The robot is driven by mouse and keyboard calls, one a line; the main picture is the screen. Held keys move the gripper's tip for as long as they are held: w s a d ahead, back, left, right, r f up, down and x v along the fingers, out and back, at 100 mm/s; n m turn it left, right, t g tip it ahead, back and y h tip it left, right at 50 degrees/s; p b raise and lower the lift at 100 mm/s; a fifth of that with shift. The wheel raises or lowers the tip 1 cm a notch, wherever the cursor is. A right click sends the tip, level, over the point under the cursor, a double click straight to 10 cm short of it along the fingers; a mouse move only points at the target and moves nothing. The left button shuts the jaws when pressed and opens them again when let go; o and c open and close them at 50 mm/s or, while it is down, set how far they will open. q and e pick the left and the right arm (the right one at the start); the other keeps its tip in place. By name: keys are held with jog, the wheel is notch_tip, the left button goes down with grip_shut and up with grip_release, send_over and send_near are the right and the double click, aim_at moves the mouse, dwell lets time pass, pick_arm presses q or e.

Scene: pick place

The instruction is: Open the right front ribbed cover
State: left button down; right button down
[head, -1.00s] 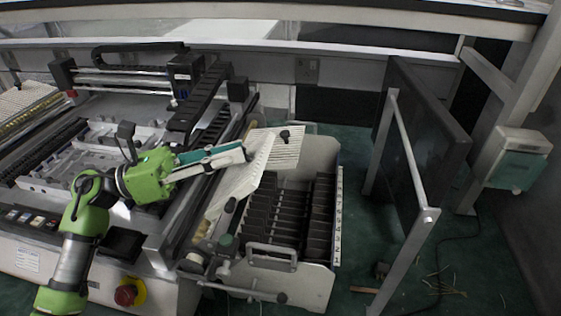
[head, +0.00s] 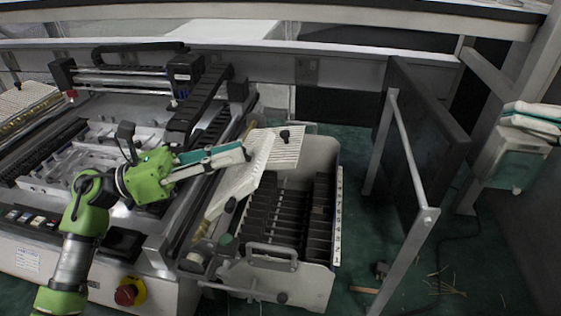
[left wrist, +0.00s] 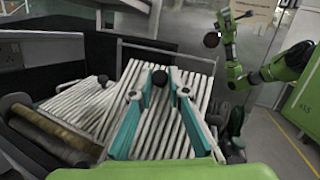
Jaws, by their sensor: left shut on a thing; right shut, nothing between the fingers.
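The right front ribbed cover (head: 238,184) is white and slatted. In the head view it stands tilted up at the left side of the slotted bin. My left gripper (head: 246,153) is at its upper part and is shut on it. In the left wrist view, the ribbed cover (left wrist: 150,125) lies between the two teal-and-grey fingers (left wrist: 159,92), with a dark knob (left wrist: 160,78) near the tips. The exact contact is hard to see. My right gripper (head: 532,117) is shut and empty at the right edge of the head view, far from the cover.
A rear ribbed cover (head: 284,150) with a black knob (head: 285,134) lies behind. The bin's dark slots (head: 290,215) show uncovered. A dark panel on a metal frame (head: 420,135) stands to the right. The machine (head: 90,150) fills the left.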

jog(key=w+a+f+m+g+h, duration=0.5)
jog(key=w+a+f+m, duration=0.4)
jog(key=w+a+f, duration=0.5)
jog(key=a+f+t+h, duration=0.1)
jog(key=a+f, duration=0.2)
jog(key=a, duration=0.9)
jog(key=shift+a+f, duration=0.35)
